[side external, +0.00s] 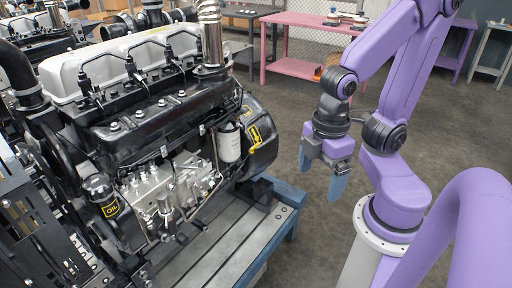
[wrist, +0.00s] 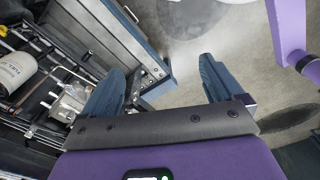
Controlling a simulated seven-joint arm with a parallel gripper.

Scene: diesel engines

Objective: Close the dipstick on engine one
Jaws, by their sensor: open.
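Engine one (side external: 150,110) is a black diesel engine with a silver-white valve cover, standing on a bench at the left of the side view. I cannot make out the dipstick in the wrist view.
The blue-edged workbench (side external: 232,243) carries the engine; its corner (wrist: 150,60) lies near the fingers in the wrist view. A pink table (side external: 300,68) stands behind. The grey floor right of the engine is open. More engines stand at the back left.

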